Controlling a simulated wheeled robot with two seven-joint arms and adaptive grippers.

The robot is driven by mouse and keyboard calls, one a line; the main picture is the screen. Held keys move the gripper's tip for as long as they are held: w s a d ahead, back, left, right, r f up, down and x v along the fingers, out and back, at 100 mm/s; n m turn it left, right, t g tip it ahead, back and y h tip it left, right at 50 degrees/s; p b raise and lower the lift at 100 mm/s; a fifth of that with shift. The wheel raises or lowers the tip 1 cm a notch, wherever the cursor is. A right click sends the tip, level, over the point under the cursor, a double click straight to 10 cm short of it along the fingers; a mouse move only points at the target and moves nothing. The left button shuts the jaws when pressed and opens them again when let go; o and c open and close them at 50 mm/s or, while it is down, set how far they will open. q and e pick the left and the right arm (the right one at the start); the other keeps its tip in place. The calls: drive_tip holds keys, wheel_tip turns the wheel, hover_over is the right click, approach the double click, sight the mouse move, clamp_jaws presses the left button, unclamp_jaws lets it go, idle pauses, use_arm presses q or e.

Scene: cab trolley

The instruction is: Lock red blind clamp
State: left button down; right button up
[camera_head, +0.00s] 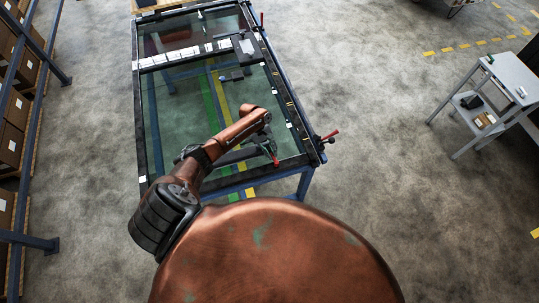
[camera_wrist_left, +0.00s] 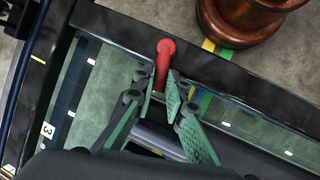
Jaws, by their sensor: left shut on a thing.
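A red clamp handle (camera_wrist_left: 164,62) with a rounded end shows in the left wrist view, by a black beam of the trolley frame. My left gripper (camera_wrist_left: 166,103) has its green fingers on either side of the handle's lower part and is shut on it. The clamp's base is hidden behind the fingers. In the head view my left gripper (camera_head: 270,151) is over the near right part of the trolley, with a small red part (camera_head: 276,162) at its fingers. My right gripper is not in view.
The dark-framed trolley (camera_head: 142,130) carries a glass panel. Another red-handled clamp (camera_head: 330,134) sticks out at its near right corner, and one (camera_head: 262,18) stands at the far right. A grey side table (camera_head: 512,72) stands right. Shelves with boxes (camera_head: 12,145) line the left.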

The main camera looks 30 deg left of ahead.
use_arm(q)
drive_tip(key=shift+w+d+m+g+b, duration=0.2)
drive_tip(key=shift+w+m+g+b, duration=0.25)
drive_tip(key=shift+m, duration=0.55)
drive_tip(key=shift+w+d+m, duration=0.1)
drive_tip(key=shift+m, duration=0.2)
drive_tip(key=shift+r, duration=0.1)
drive_tip(key=c, duration=2)
unclamp_jaws()
drive_tip(key=shift+o, duration=0.2)
drive_tip(key=v, duration=1.2)
drive_tip(key=shift+d, duration=0.1)
drive_tip(key=shift+w, duration=0.1)
